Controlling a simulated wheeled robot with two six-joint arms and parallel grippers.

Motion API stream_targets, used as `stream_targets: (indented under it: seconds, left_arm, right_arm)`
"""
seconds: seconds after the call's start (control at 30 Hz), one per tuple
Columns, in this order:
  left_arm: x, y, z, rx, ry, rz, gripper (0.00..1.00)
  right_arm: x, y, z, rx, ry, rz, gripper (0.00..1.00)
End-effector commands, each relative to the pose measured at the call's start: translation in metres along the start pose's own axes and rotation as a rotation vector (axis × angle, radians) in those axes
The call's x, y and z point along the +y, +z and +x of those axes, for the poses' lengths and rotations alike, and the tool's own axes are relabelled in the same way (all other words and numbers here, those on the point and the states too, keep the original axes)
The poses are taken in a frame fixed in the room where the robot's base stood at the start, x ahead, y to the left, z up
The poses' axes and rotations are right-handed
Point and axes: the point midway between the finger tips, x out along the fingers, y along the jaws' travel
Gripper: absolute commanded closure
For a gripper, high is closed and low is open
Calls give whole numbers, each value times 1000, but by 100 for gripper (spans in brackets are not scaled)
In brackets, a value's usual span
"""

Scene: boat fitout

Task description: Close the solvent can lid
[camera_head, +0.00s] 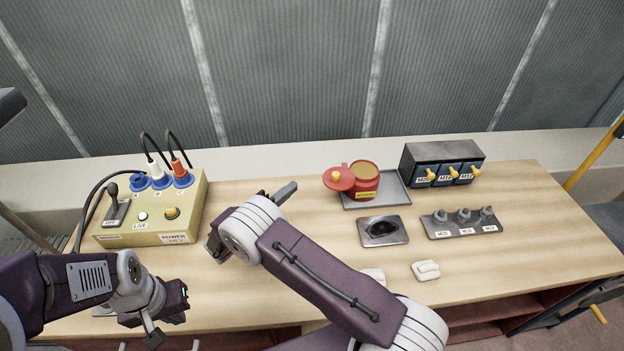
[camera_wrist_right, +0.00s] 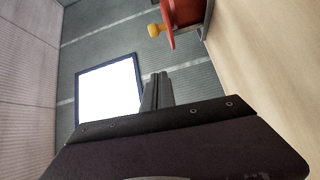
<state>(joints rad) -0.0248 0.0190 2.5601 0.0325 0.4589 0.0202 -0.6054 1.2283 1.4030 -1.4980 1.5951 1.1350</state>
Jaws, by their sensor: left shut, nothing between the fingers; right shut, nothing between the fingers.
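The red solvent can (camera_head: 366,180) stands on a grey metal tray (camera_head: 391,194) at the back middle of the bench. Its top is open and shows a tan inside. Its red lid (camera_head: 338,179) with a yellow knob hangs out to the left, swung open. In the right wrist view part of the red lid (camera_wrist_right: 184,14) and its yellow knob (camera_wrist_right: 155,30) show at the top. My right gripper (camera_head: 285,190) is shut and empty, left of the lid and apart from it; its fingers show in the wrist view (camera_wrist_right: 158,92). My left gripper (camera_head: 168,318) is shut and empty at the front left.
A yellow power box (camera_head: 150,229) with plugs and cables stands at the left.

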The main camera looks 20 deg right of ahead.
Motion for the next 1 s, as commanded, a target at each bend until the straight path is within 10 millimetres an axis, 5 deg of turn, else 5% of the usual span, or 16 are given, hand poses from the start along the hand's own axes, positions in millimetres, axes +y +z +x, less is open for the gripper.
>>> stream_targets:
  seconds: [0.47, 0.7, 1.0]
  left_arm:
    - [1, -3, -31, 0, 0, 0, 100]
    - [1, -6, -52, 0, 0, 0, 100]
    - [1, -5, -52, 0, 0, 0, 100]
  right_arm:
    - [3, 2, 99, -7, -2, -3, 100]
    - [3, 34, 103, -3, -3, -5, 100]
    - [0, 40, 104, -3, -3, -2, 100]
